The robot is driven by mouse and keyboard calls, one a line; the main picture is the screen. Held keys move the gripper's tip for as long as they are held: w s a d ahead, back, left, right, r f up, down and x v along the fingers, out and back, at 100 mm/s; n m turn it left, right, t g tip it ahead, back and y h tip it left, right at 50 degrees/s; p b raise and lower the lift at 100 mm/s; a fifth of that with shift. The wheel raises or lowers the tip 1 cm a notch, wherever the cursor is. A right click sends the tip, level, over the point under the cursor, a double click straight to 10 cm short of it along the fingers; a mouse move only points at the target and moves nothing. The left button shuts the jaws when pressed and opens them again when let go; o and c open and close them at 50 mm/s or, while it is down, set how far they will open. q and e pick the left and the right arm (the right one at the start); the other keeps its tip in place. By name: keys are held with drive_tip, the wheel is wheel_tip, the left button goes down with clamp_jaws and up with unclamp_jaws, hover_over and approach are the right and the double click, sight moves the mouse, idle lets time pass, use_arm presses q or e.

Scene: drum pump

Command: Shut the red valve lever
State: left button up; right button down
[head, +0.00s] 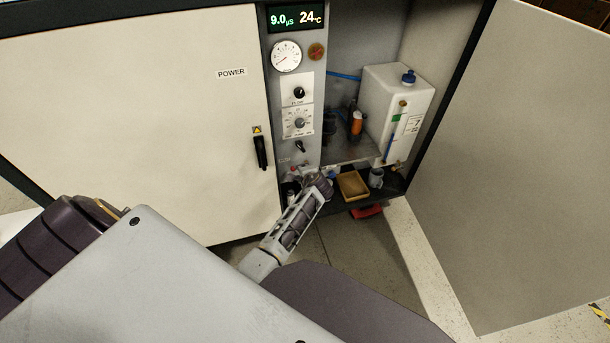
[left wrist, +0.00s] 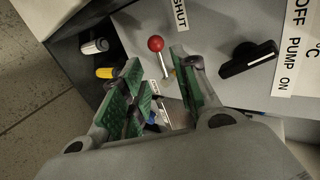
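The red valve lever has a red ball knob (left wrist: 156,43) on a thin metal stem, seen in the left wrist view on the grey panel. A "SHUT" label (left wrist: 180,14) is beside it. My left gripper (left wrist: 158,82) is open, its two green-padded fingers on either side of the lower stem; I cannot tell whether either touches it. The lever's base is partly hidden between the fingers. In the head view my left gripper (head: 318,187) is at the panel's foot, and a small red spot (head: 292,168) beside it may be the knob. My right gripper is not in view.
A black switch (left wrist: 250,58) stands right of the lever. White (left wrist: 95,46) and yellow (left wrist: 105,73) items are at left. In the head view a tan tray (head: 352,185), a grey cup (head: 376,177) and a white tank (head: 395,108) are right of the gripper, with an open door (head: 520,160) beyond.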

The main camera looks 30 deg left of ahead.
use_arm(q)
drive_tip(key=shift+v, duration=2.3)
